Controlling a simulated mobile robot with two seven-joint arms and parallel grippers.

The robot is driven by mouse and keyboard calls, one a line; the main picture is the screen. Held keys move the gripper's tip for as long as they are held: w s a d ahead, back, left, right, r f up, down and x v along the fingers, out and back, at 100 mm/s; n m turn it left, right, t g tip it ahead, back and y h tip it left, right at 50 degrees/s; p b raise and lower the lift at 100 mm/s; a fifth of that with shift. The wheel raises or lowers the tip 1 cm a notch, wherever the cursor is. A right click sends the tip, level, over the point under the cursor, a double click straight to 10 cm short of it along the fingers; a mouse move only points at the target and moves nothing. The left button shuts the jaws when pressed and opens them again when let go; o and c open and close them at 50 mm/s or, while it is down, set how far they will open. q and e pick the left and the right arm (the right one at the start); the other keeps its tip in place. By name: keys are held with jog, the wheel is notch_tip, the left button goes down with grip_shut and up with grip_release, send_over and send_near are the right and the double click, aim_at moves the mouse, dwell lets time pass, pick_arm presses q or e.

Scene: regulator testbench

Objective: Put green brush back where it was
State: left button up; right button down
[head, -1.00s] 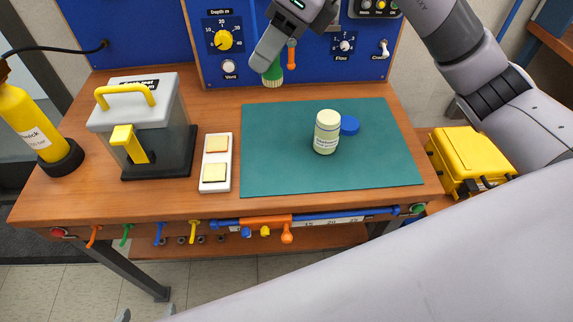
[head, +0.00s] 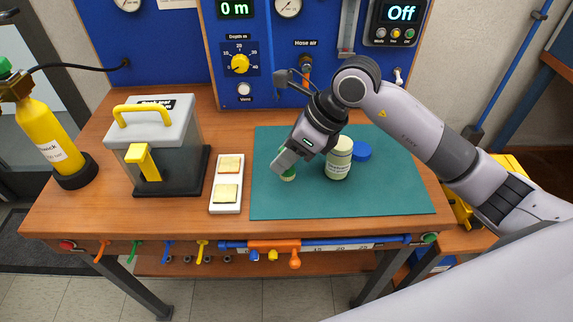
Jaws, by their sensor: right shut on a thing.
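The green brush (head: 288,174) is in my right gripper (head: 287,160), with its pale bristles pointing down over the left part of the green mat (head: 350,203). The gripper is shut on it and hides its upper part. I cannot tell whether the bristles touch the mat. A cream jar (head: 338,160) with a label stands on the mat just right of the gripper. A blue lid (head: 361,151) lies behind it to the right. My left gripper is not in view.
A white tray (head: 227,206) with two tan pads lies left of the mat. A clear box with a grey lid (head: 158,122) and a yellow cylinder (head: 45,135) stand further left. The blue panel (head: 262,60) rises behind. The mat's front right is clear.

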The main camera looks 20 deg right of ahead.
notch_tip(320, 180, down, 3)
jog(key=shift+f, duration=0.15)
jog(key=shift+f, duration=0.25)
jog(key=c, duration=0.8)
grip_release()
jog(key=shift+r, duration=0.1)
jog(key=shift+r, duration=0.1)
jog(key=shift+r, duration=0.2)
jog(key=v, duration=1.1)
jog(key=shift+s+d+r, duration=0.1)
jog(key=shift+d+r, duration=0.15)
jog(key=shift+r, duration=0.05)
